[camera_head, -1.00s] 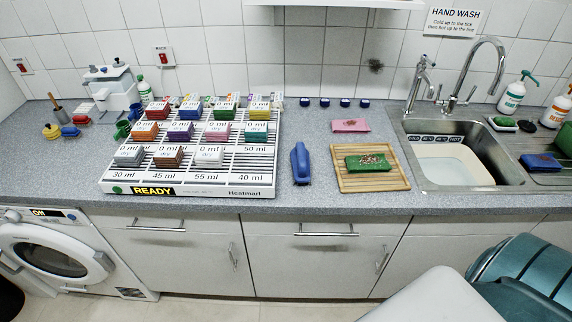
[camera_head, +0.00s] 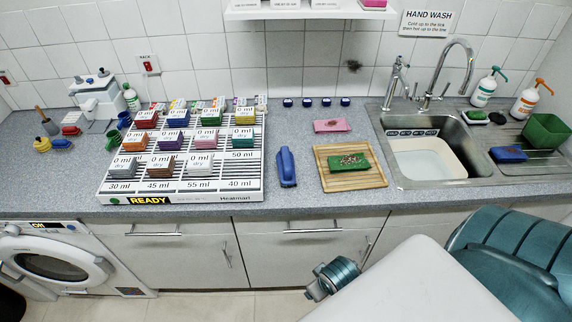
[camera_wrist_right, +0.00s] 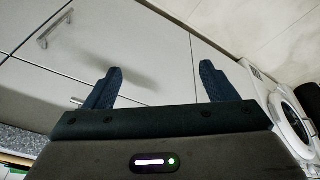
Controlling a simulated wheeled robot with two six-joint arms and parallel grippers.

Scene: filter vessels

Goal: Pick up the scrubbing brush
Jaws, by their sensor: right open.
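I cannot tell for sure which thing is the scrubbing brush. A blue elongated object (camera_head: 287,166) with a raised, handle-like top stands on the counter between the white rack and the wooden tray. A small dark object (camera_head: 497,118) lies by the soap bottles, and a blue block (camera_head: 508,153) lies on the drainer. My right gripper (camera_wrist_right: 160,85) is open and empty in the wrist view, facing the cabinet fronts below the counter. In the head view a teal part of my right arm (camera_head: 333,278) shows low, in front of the cabinets. My left gripper is not in view.
A white rack (camera_head: 180,200) with labelled coloured blocks fills the counter's left middle. A wooden tray (camera_head: 378,181) holds a speckled green block (camera_head: 349,161), with a pink block (camera_head: 333,126) behind. The sink (camera_head: 440,178) and tap are at right. A shelf (camera_head: 300,14) overhangs the back.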

